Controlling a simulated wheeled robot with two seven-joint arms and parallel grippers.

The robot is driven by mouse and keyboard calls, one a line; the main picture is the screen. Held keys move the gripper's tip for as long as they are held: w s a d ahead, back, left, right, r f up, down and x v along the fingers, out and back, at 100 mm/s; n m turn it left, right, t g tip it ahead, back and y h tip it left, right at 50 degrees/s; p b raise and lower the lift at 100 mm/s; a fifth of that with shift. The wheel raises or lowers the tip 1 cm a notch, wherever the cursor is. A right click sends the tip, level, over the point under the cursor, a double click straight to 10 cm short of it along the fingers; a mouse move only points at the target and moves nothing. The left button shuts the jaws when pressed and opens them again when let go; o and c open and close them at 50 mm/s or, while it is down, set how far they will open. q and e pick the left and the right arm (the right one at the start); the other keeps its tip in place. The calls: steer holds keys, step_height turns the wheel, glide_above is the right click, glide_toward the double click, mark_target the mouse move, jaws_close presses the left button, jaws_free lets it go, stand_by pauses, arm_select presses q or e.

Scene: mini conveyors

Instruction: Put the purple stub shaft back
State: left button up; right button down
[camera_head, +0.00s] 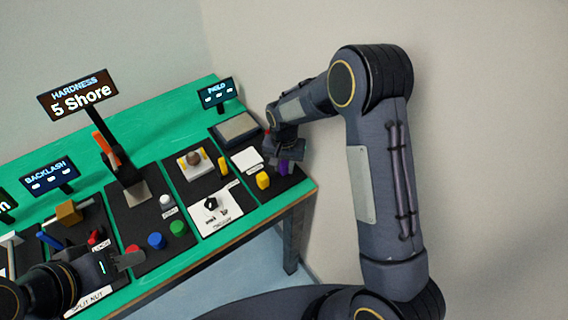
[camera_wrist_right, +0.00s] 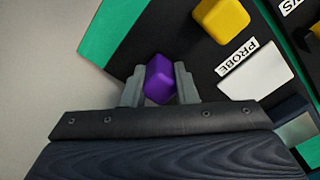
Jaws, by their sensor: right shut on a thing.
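The purple stub shaft (camera_head: 284,168) is in my right gripper (camera_head: 283,161), at the right end of the green table in the head view. In the right wrist view the purple shaft (camera_wrist_right: 159,76) sits between the two grey fingertips of my right gripper (camera_wrist_right: 159,86), which is shut on it. The dark mat (camera_wrist_right: 190,65) lies beyond the shaft; I cannot tell whether the shaft touches it. My left gripper (camera_head: 127,260) is at the lower left, near the table's front edge, and its jaw opening is unclear.
A yellow block (camera_head: 263,180) stands on the dark mat left of my right gripper; it also shows in the right wrist view (camera_wrist_right: 221,19). A white plate (camera_wrist_right: 258,75) lies by a PROBE label. A grey-topped box (camera_head: 236,128) stands behind. Red, blue and green knobs are further left.

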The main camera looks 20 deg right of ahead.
mark_target(284, 162)
steer(key=shift+f, duration=0.1)
steer(key=shift+f, duration=0.2)
steer(key=c, duration=1.1)
jaws_free()
steer(key=shift+c, duration=0.2)
steer(key=shift+r, duration=0.1)
steer(key=shift+r, duration=0.3)
step_height(284, 162, up, 12)
steer(key=b, duration=0.1)
steer(key=shift+f, duration=0.15)
